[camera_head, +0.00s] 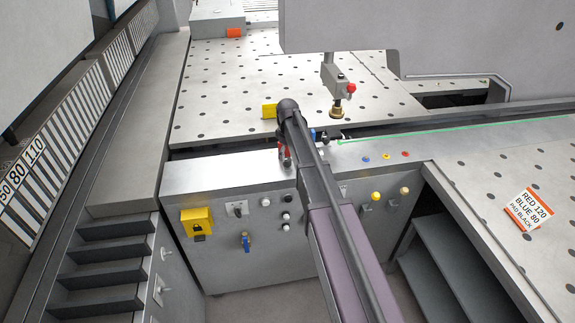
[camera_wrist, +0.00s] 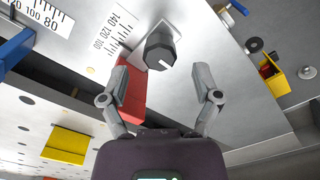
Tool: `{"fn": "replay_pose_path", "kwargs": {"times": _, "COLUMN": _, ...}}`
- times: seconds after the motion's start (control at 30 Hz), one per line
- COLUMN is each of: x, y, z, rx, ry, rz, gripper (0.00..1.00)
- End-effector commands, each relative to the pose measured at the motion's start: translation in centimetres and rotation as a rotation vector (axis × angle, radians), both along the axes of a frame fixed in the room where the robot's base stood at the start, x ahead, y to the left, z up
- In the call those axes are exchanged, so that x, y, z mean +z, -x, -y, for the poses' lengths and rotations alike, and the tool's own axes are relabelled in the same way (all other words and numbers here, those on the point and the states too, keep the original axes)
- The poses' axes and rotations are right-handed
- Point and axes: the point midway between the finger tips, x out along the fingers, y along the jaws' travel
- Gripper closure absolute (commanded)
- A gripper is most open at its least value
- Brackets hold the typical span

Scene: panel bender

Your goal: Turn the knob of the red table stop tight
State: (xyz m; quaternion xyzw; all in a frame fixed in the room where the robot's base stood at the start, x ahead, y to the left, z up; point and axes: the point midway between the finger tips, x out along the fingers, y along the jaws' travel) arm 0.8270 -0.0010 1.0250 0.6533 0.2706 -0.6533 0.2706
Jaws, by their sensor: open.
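In the wrist view, a black faceted knob (camera_wrist: 160,48) with a white pointer line stands on a metal plate, beside a printed scale. A red block (camera_wrist: 132,95), which looks like the red table stop, lies below it, partly behind the left finger. I cannot tell whether the knob is joined to it. My gripper (camera_wrist: 162,76) is open and empty, its fingertips pointing towards the knob, one on each side and apart from it. In the head view my arm hides the knob, and a bit of red (camera_head: 284,152) shows at the arm's end.
A yellow block (camera_head: 268,111) lies on the perforated table (camera_head: 220,85) behind my arm. A grey box with a red button (camera_head: 351,88) hangs nearby. The front panel carries a yellow lock box (camera_head: 197,222) and several switches. A sign (camera_head: 531,208) reads RED 120, BLUE 80, PAD BLACK.

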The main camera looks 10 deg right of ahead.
Motion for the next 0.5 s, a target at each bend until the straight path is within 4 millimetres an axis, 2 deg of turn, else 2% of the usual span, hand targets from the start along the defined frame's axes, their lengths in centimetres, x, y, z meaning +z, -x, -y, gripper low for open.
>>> {"fn": "replay_pose_path", "kwargs": {"times": 0.03, "x": -0.8, "y": 0.0, "z": 0.0, "rx": 0.0, "ry": 0.0, "rz": 0.0, "gripper": 0.19}}
{"fn": "replay_pose_path", "kwargs": {"times": 0.2, "x": -2.1, "y": 0.0, "z": 0.0, "rx": 0.0, "ry": 0.0, "rz": 0.0, "gripper": 0.19}}
{"fn": "replay_pose_path", "kwargs": {"times": 0.5, "x": -3.3, "y": 0.0, "z": 0.0, "rx": 0.0, "ry": 0.0, "rz": 0.0, "gripper": 0.19}}
